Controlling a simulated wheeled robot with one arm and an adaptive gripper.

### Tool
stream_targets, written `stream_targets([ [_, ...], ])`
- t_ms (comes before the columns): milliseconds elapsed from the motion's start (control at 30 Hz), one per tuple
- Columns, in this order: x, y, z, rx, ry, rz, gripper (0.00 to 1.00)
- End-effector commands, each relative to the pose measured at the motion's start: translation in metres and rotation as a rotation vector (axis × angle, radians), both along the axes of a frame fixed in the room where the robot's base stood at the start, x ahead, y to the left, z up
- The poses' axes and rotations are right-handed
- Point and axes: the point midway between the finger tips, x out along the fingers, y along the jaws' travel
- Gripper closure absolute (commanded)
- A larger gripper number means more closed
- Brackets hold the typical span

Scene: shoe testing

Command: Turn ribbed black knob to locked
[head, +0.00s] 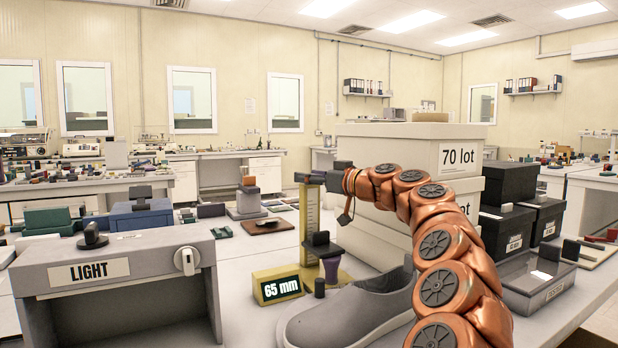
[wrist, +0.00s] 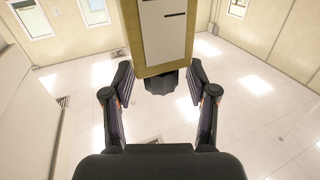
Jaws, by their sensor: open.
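The ribbed black knob (wrist: 160,83) shows in the wrist view at the end of a yellow-edged column (wrist: 133,45) with a pale scale plate. My gripper (wrist: 161,72) is open, with one finger on each side of the knob and visible gaps between. The turn position of the knob cannot be read. In the head view my gripper (head: 335,178) is small and partly hidden by my arm, near the top of the yellow measuring column (head: 312,225). I cannot clearly separate the knob from the dark gripper parts there.
A grey "LIGHT" box (head: 120,275) stands at left. Stacked "70 lot" boxes (head: 405,160) are close behind my arm, with black boxes (head: 508,183) to the right.

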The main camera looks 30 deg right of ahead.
Motion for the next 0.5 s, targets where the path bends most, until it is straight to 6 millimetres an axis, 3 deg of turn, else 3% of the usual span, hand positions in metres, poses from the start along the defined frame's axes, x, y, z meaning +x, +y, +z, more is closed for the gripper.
stream_targets([
  [333, 0.0028, 0.0012, -0.0002, 0.000, 0.000, 0.001, 0.42],
  [500, 0.0028, 0.0012, -0.0003, 0.001, 0.000, 0.001, 0.58],
])
